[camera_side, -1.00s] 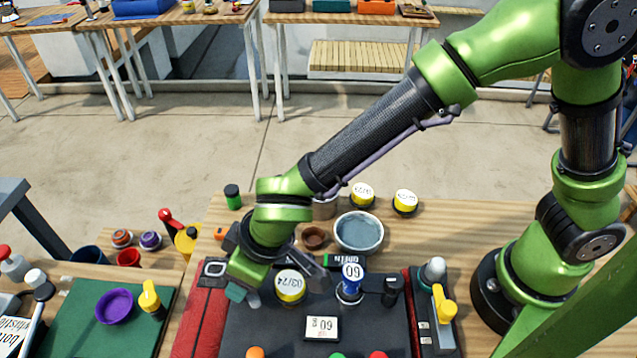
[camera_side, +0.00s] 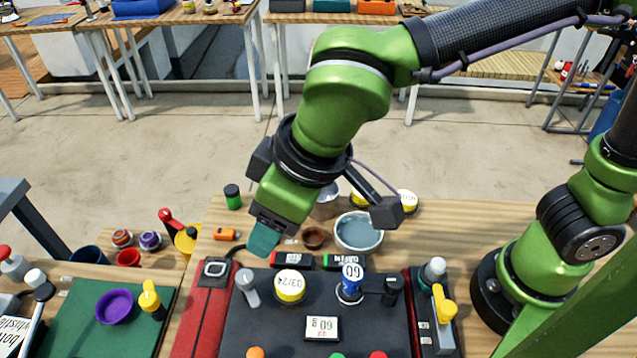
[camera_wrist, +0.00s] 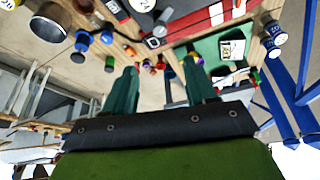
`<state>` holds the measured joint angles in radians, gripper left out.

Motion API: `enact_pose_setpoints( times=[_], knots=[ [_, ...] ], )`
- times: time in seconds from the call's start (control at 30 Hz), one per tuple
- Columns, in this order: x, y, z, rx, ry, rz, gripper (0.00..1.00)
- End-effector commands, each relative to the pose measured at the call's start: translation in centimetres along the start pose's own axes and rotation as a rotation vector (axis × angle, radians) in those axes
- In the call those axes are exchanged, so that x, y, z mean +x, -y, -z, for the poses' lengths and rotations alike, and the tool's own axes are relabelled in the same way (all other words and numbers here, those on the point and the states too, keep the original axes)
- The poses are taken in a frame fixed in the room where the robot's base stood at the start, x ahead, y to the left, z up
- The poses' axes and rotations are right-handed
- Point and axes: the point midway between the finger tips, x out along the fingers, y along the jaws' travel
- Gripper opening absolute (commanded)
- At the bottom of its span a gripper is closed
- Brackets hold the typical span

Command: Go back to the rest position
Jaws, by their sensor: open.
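My gripper (camera_side: 264,240) hangs above the back left part of the workbench in the side view, behind the dark mat (camera_side: 270,325). It is clear of the objects below it. In the wrist view, the two green fingers of my gripper (camera_wrist: 160,92) stand apart with nothing between them. The wrist view is tilted and takes in bench, floor and other tables.
A green board (camera_side: 85,330) lies at left.

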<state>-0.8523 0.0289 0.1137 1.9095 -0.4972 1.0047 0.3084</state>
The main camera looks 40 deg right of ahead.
Motion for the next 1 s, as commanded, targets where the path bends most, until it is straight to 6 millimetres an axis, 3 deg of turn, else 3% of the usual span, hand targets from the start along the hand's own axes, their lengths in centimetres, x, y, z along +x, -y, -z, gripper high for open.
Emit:
enact_pose_setpoints(
  times=[0.47,0.57,0.77,0.9,1.0],
  knots=[
    [-0.6,0.1,0.0,-0.015,0.000,0.004,0.56],
    [0.0,-0.4,-1.8,-0.027,0.036,0.027,0.56],
    [-2.0,-8.8,-5.0,0.196,0.013,0.053,0.56],
    [-4.0,-15.2,-8.4,0.434,-0.068,0.053,0.56],
    [-5.3,-18.6,-10.9,0.597,-0.144,0.039,0.56]
  ],
)
